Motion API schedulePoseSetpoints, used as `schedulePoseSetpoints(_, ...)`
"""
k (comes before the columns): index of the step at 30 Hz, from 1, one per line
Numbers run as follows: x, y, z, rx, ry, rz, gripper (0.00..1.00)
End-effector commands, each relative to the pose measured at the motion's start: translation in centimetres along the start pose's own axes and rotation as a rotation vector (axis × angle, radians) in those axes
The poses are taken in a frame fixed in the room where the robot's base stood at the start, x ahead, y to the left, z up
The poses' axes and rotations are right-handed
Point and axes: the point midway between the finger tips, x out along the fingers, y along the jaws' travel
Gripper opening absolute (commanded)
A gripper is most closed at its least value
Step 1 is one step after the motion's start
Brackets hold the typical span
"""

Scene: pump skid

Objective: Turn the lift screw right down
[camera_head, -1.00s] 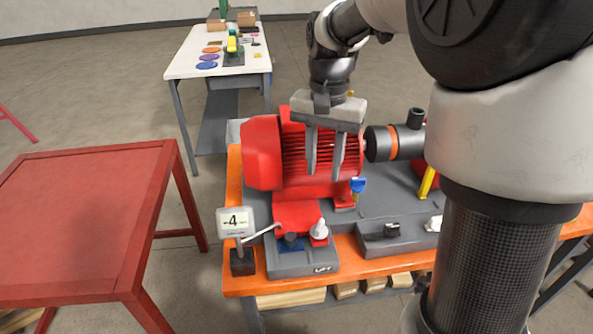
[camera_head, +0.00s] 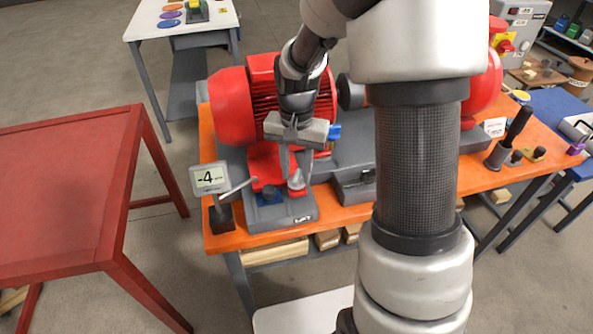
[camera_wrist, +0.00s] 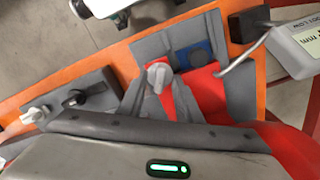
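The lift screw (camera_head: 296,184) has a pale grey-white knob on a red foot, on the grey block marked LIFT at the front left of the skid. It also shows in the wrist view (camera_wrist: 158,74). My gripper (camera_head: 295,172) points down over it with its fingers apart, one each side of the knob in the head view. In the wrist view the fingers (camera_wrist: 166,98) are spread near the knob; I cannot tell whether they touch it. The readout (camera_head: 211,179) beside the block shows -4.
The red motor (camera_head: 262,98) stands just behind my gripper. A thin rod (camera_head: 238,187) runs from the readout's post toward the foot. A blue block (camera_head: 268,194) lies left of the screw. A red table (camera_head: 70,190) stands at left, with floor between.

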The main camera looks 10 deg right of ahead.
Motion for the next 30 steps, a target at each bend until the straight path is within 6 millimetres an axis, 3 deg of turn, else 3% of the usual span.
schedulePoseSetpoints(9, 0.31, 0.01, 0.0, 0.001, 0.0, 0.0, 0.31)
schedulePoseSetpoints(15, 0.29, 0.01, 0.0, 0.001, 0.0, 0.0, 0.0)
schedulePoseSetpoints(30, 0.23, 0.03, 0.0, -0.098, 0.0, 0.0, 0.0)
